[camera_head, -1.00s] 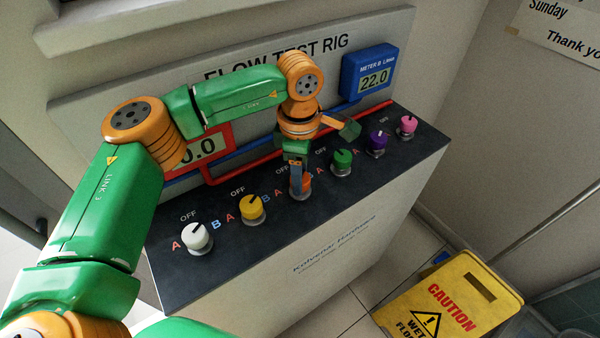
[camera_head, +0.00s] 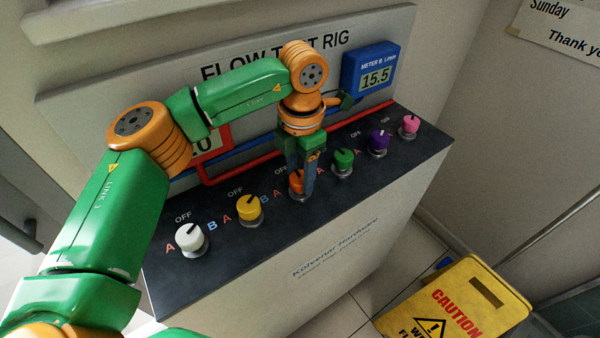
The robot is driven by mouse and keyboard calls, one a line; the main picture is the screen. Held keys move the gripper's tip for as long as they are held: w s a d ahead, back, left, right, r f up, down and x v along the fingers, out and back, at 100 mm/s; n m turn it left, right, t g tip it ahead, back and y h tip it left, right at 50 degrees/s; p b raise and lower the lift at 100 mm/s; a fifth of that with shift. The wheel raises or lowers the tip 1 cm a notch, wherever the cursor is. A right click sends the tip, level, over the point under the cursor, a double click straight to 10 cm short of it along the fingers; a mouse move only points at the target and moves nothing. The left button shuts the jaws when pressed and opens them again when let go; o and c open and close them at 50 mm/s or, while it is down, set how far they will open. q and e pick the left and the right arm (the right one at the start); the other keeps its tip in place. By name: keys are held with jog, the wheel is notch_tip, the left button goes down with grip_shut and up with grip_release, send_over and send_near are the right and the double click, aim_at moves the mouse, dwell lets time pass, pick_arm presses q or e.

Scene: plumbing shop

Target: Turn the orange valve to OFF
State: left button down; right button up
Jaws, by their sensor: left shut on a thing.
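The orange valve (camera_head: 296,181) is a round knob on the dark top of the test rig, between the yellow and green knobs. My left gripper (camera_head: 303,187) points down over it and is shut on it, with a finger in front hiding part of the knob. An OFF label shows just behind the valve, partly covered. The exact pointing direction of the orange knob is hidden. The blue meter B (camera_head: 373,74) reads 15.5. The red meter (camera_head: 207,146) is mostly hidden behind my left arm. My right gripper is not in view.
On the same panel (camera_head: 225,250) stand white (camera_head: 189,237), yellow (camera_head: 249,207), green (camera_head: 343,160), purple (camera_head: 379,141) and pink (camera_head: 410,124) knobs, the green one close to my gripper. Red and blue pipes run behind. A yellow caution sign (camera_head: 452,302) stands on the floor at right.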

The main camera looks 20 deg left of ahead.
aim_at(301, 178)
pick_arm(q)
jog(key=shift+n, duration=0.7)
jog(key=shift+c, duration=1.4)
grip_release()
notch_tip(301, 178, up, 7)
jog(key=shift+d+r, duration=0.1)
jog(key=shift+d, duration=0.05)
